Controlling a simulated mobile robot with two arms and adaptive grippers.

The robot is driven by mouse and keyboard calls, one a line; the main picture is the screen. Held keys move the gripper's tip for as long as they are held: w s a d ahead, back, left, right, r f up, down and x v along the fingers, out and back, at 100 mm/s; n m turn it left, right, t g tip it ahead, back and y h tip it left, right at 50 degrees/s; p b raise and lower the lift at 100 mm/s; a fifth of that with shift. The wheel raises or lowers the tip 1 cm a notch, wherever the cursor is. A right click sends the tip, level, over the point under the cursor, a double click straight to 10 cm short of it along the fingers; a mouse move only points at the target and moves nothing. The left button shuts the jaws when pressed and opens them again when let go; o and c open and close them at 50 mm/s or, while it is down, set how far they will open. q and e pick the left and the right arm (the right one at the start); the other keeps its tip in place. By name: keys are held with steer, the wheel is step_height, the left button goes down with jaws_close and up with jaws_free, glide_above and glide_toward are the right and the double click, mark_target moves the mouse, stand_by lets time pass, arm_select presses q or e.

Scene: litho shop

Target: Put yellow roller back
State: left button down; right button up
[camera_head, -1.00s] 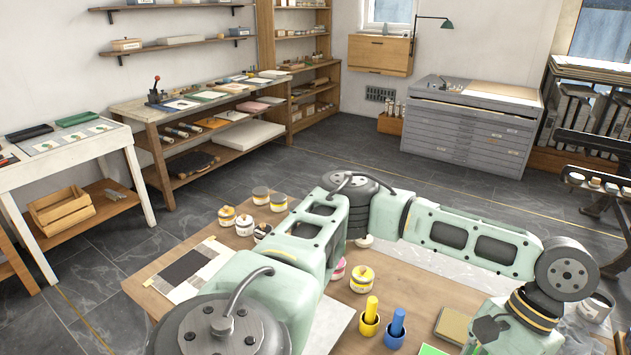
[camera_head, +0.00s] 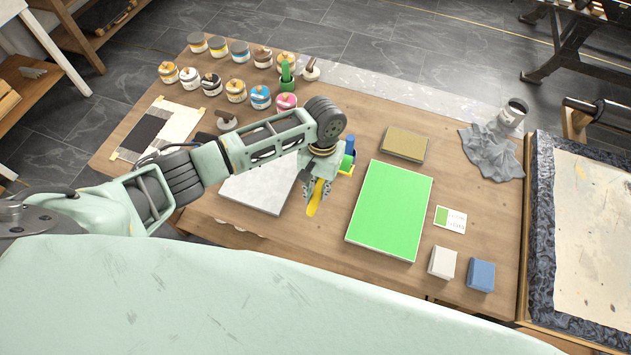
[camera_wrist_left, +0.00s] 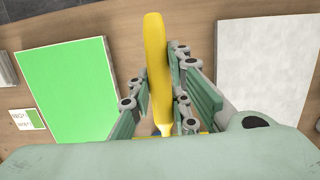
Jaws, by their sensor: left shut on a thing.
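My left gripper (camera_head: 316,188) is shut on the yellow roller (camera_head: 314,206). The roller is long and slim, and its lower part sticks out below the fingers. In the left wrist view, the roller (camera_wrist_left: 158,70) stands between the fingers (camera_wrist_left: 163,105), with its narrow tip towards the palm. The gripper is above the table between a pale grey slab (camera_head: 262,185) and a bright green panel (camera_head: 392,212). A blue upright piece (camera_head: 350,143) with green and yellow parts around its base shows just behind the gripper, partly hidden by it. My right gripper is not in view.
Several ink cans (camera_head: 236,91) stand at the back left of the table. A green upright piece (camera_head: 286,76) stands among them. A brown block (camera_head: 404,144), a crumpled grey cloth (camera_head: 491,150), a white block (camera_head: 442,262) and a blue block (camera_head: 481,274) lie around the green panel.

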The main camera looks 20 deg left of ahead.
arm_select(q)
steer(key=shift+s+a+f, duration=0.1)
steer(key=shift+s+f, duration=0.35)
steer(key=shift+f, duration=0.25)
steer(key=shift+w+f+b, duration=0.15)
steer(key=shift+f+b, duration=0.6)
steer(key=shift+f, duration=0.05)
steer(key=b, duration=0.5)
glide_above(317, 214)
steer(key=f, duration=0.4)
steer(key=shift+w+a+f, duration=0.1)
steer(key=shift+w, duration=0.15)
steer(key=shift+f, duration=1.25)
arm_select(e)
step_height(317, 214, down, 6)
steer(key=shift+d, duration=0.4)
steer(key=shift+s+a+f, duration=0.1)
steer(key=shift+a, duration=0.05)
arm_select(q)
steer(key=shift+f, duration=0.15)
